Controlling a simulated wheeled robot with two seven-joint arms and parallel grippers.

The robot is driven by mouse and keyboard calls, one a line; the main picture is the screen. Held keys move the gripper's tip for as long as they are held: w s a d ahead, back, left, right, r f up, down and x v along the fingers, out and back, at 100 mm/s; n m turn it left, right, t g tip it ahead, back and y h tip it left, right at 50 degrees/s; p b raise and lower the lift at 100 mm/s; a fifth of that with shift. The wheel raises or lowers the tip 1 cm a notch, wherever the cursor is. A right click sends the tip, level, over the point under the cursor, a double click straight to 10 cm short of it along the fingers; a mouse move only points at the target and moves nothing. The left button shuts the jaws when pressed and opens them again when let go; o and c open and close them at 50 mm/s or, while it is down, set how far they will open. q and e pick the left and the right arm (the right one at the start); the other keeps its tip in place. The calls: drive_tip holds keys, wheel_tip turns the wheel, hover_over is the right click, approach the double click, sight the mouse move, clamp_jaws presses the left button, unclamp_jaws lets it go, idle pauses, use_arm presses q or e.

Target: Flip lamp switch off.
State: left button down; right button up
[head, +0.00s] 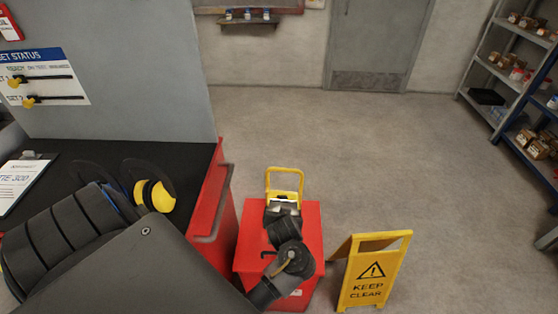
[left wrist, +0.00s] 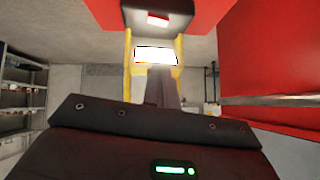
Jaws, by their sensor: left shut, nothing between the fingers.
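The work lamp (head: 284,184) has a yellow frame and stands on a red chest (head: 250,245). In the left wrist view, which looks upside down, the lamp's panel (left wrist: 156,54) glows bright white. A red switch (left wrist: 157,21) sits on the lamp's black housing (left wrist: 135,20). My left gripper (head: 283,207) is right by the lamp in the head view; its shut, empty fingers (left wrist: 160,72) point at the lamp and overlap the panel's edge. I cannot tell whether they touch the lamp. The switch looks clear of the fingers. My right gripper is not in view.
A red cabinet (head: 222,215) with a handle rail stands close left of the chest. A yellow "KEEP CLEAR" sign (head: 372,275) stands to the right. A black worktop (head: 75,150) holds yellow-and-black ear defenders (head: 154,194). The floor behind is free; shelves (head: 510,75) stand far right.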

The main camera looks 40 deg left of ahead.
use_arm(q)
drive_tip(key=b+x, duration=0.1)
drive_tip(key=x, duration=0.3)
drive_tip(key=b+x, duration=0.2)
drive_tip(key=x, duration=0.1)
drive_tip(key=s+f+b+x, duration=0.1)
drive_tip(key=x, duration=0.3)
drive_tip(key=shift+w+f, duration=0.15)
drive_tip(key=shift+f, duration=0.2)
drive_tip(key=shift+f+b, duration=0.4)
drive_tip(key=shift+f, duration=0.45)
